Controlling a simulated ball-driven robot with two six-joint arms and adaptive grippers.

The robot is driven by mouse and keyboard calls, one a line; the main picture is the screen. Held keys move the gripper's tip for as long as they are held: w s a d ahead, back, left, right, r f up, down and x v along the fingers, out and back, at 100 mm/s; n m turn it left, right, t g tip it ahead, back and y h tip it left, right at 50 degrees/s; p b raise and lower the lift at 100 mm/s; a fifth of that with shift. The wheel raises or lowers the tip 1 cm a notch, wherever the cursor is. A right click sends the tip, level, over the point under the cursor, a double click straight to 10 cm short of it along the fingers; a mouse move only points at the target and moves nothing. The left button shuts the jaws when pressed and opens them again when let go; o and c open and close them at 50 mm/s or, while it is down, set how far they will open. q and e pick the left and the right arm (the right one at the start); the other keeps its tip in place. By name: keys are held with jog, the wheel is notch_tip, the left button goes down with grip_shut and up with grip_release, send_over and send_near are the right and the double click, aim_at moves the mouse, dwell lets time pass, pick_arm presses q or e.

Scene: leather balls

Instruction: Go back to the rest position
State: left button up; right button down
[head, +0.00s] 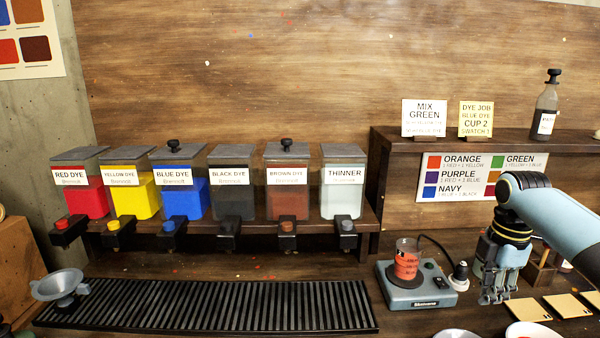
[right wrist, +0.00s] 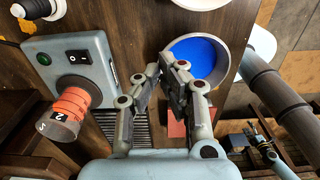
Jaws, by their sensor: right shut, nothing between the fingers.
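My right gripper (head: 497,298) hangs at the right of the head view, its dark jointed fingers pointing down. It is beside the grey stirrer (head: 418,288) and clear of it. In the right wrist view the right gripper (right wrist: 172,68) shows its two fingers drawn together with nothing between them.
A cup with orange-red bands (head: 406,262) stands on the stirrer. A bowl of blue liquid (right wrist: 192,55) is close to the right fingertips in the wrist view. Swatches (head: 568,305) lie at right. Dye dispensers (head: 182,197) line the shelf; a black grate (head: 210,305) lies below.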

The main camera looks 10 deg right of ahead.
jog(key=shift+s+a+f+m, duration=0.2)
jog(key=shift+s+a, duration=0.1)
jog(key=shift+s, duration=0.2)
jog(key=shift+s+a+f+m, duration=0.1)
jog(key=shift+s+a+m, duration=0.15)
jog(key=shift+s, duration=0.2)
jog(key=s+a+f+m+t+h, duration=0.1)
jog(key=s+a+f+m+t, duration=0.15)
jog(key=s+a+m, duration=0.65)
jog(key=s+a+r+m+t, duration=0.1)
jog(key=s+a+r+m, duration=0.25)
jog(key=s, duration=0.55)
jog(key=s+a+r+m, duration=0.3)
jog(key=s+r, duration=0.2)
jog(key=s, duration=0.3)
jog(key=s+d+f+g+b, duration=0.2)
jog(key=f+b, duration=0.9)
jog(key=f, duration=2.8)
pick_arm(q)
notch_tip(320, 180, down, 19)
jog(key=s+b, duration=0.1)
jog(key=b, duration=0.6)
jog(key=shift+s+r, duration=0.2)
jog(key=shift+s, duration=0.05)
pick_arm(e)
jog(key=s+d+f, duration=0.2)
jog(key=s+f, duration=1.6)
jog(key=f, duration=0.4)
jog(key=shift+s+f, duration=0.2)
jog(key=shift+s, duration=0.15)
